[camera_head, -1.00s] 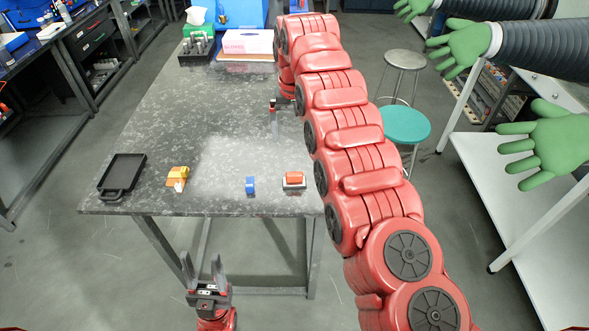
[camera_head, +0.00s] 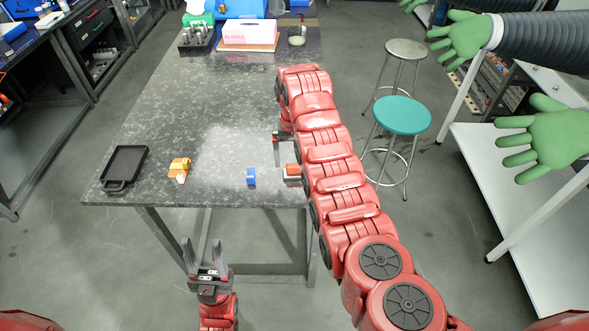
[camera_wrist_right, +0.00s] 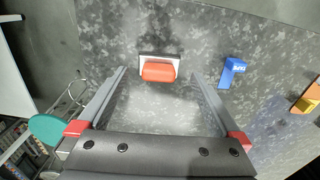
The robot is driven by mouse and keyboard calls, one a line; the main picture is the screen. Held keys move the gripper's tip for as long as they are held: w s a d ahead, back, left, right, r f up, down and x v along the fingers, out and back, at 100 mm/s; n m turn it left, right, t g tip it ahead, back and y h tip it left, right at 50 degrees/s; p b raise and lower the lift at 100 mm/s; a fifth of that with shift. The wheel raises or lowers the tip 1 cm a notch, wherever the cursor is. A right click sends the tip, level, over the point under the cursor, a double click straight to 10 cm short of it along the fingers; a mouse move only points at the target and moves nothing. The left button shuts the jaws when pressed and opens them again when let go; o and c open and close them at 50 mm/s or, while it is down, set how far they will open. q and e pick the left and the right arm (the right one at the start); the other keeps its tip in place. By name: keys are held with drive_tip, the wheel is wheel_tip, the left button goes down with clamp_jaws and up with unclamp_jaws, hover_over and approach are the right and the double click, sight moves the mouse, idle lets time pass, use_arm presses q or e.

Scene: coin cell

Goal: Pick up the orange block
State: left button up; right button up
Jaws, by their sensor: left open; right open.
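An orange-red block with a grey base (camera_head: 292,171) sits near the table's front edge, partly hidden by my right arm in the head view. In the right wrist view the orange block (camera_wrist_right: 158,72) lies ahead, between the lines of the two fingers. My right gripper (camera_head: 277,152) is open and empty above the table, close to this block; its open fingers also show in the wrist view (camera_wrist_right: 160,76). A yellow-orange block with a white part (camera_head: 179,169) sits further left. My left gripper (camera_head: 203,243) is open and empty in front of the table.
A small blue block (camera_head: 251,177) stands between the two orange-coloured blocks. A black tray (camera_head: 124,166) lies at the table's left. Boxes and a rack (camera_head: 196,37) stand at the far end. A teal stool (camera_head: 401,115) stands right of the table. The table's middle is clear.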

sight(295, 167)
drive_tip(key=shift+f, duration=0.15)
wheel_tip(295, 167, down, 4)
drive_tip(key=shift+w+p, duration=0.1)
drive_tip(key=shift+p, duration=1.05)
drive_tip(key=shift+f, duration=0.5)
drive_tip(key=shift+w, duration=0.1)
drive_tip(key=shift+c, duration=0.2)
drive_tip(key=c, duration=1.3)
drive_tip(key=shift+o, duration=0.2)
drive_tip(key=shift+r, duration=0.15)
